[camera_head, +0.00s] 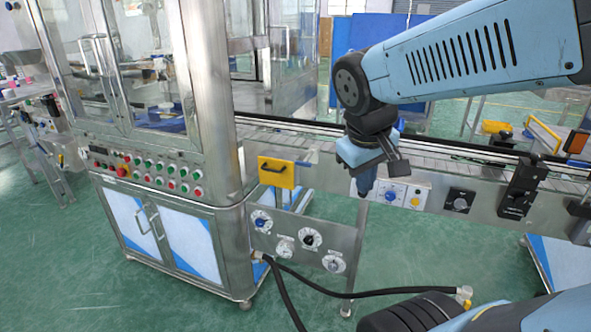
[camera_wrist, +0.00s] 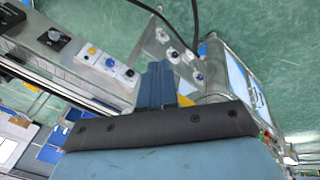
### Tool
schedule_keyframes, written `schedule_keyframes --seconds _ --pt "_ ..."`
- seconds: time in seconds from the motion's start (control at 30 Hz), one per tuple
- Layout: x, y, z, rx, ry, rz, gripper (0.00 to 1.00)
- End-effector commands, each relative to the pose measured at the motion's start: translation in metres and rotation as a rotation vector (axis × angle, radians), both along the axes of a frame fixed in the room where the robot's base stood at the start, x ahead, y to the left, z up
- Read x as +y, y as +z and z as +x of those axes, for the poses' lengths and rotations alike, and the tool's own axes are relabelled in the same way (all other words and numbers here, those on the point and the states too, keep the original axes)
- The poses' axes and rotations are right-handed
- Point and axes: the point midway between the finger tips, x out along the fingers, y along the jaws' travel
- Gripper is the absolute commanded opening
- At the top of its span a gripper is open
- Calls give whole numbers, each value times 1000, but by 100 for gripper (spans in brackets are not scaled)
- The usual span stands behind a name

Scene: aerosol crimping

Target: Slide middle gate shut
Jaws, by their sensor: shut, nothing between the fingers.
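A yellow plate with a black handle (camera_head: 276,172), which may be the middle gate, sits on the front of the steel conveyor rail beside the cabinet. In the wrist view a yellow patch (camera_wrist: 185,99) shows just right of my fingers, partly hidden by my gripper. My gripper (camera_head: 364,192) points down in front of the rail, to the right of the yellow plate and apart from it. Its blue fingers (camera_wrist: 157,66) are together and hold nothing. Whether the gate is open or shut cannot be told.
A white panel with knobs (camera_head: 403,194) is right beside my gripper on the rail. A plate with several dials (camera_head: 298,241) hangs below the yellow plate. The steel cabinet (camera_head: 165,190) stands at left. A black hose (camera_head: 330,290) runs low in front. Green floor is open there.

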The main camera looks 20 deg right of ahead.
Motion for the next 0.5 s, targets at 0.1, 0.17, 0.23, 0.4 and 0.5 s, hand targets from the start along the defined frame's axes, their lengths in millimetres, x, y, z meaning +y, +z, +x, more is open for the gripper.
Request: schedule_keyframes --seconds 0.1,0.17,0.23,0.4,0.5 --pt "-13 -19 10 137 91 -153 0" --pt "-20 -26 16 199 137 -229 0" --pt "-27 -33 23 267 193 -320 0" --pt "-40 -47 46 421 335 -544 0" --pt "-45 -53 62 500 426 -680 0"
